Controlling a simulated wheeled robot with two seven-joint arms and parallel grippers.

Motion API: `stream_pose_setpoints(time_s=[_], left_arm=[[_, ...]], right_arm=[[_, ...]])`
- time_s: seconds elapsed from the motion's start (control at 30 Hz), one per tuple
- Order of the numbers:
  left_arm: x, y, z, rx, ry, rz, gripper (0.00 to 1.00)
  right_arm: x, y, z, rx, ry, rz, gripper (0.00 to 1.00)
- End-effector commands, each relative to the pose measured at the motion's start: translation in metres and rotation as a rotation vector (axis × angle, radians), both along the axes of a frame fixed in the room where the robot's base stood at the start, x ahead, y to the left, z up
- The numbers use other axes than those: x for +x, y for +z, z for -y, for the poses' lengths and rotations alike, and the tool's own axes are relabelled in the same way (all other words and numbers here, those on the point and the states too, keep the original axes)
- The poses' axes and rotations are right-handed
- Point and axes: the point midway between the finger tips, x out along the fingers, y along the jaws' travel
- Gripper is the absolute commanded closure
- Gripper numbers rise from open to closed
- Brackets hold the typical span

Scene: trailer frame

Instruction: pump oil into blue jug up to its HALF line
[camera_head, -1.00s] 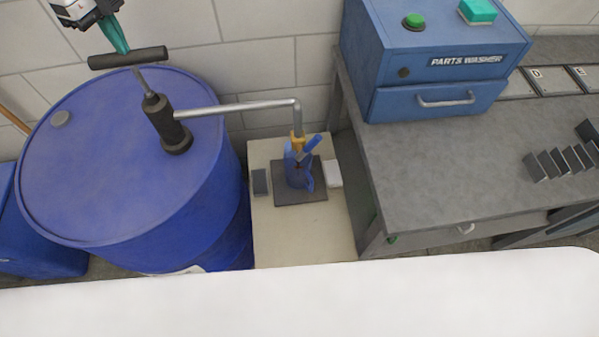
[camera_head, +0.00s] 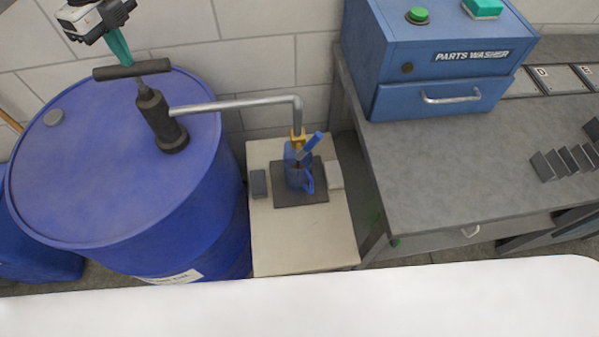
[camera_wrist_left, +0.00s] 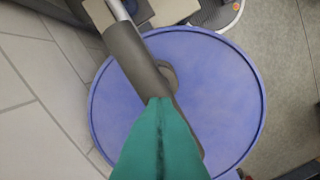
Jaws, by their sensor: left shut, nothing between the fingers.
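The hand pump (camera_head: 158,120) stands on top of a blue drum (camera_head: 90,170). Its dark T-handle (camera_head: 132,70) sits a little above the pump body, with a short length of rod showing. My left gripper (camera_head: 121,60), with teal fingers, is shut and empty, its tips at the top of the handle. In the left wrist view the fingers (camera_wrist_left: 160,125) reach the dark handle (camera_wrist_left: 135,60). The blue jug (camera_head: 298,172) stands upright on a dark pad under the pump's spout (camera_head: 298,135). Its HALF line and oil level are too small to read. My right gripper is out of view.
The jug's dark pad (camera_head: 312,196) lies on a pale stand (camera_head: 300,250). A grey block (camera_head: 258,184) and a white block (camera_head: 334,174) flank the pad. A blue parts washer (camera_head: 440,60) sits on the grey bench (camera_head: 440,180) at right.

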Motion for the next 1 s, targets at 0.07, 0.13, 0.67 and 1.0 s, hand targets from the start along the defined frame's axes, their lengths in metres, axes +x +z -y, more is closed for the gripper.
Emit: stream_pose_setpoints(time_s=[0.07,0.13,0.67,1.0], left_arm=[[-0.001,0.007,0.0,0.0,-0.002,-0.004,1.0],[-0.001,0.015,0.0,0.0,-0.001,-0.004,1.0],[0.0,0.069,0.0,0.0,-0.001,-0.002,1.0],[0.0,0.103,0.0,0.0,-0.001,0.0,1.0]], right_arm=[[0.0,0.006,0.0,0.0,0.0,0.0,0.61],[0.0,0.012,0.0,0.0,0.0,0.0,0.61],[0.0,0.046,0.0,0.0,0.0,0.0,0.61],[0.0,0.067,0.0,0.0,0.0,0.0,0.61]])
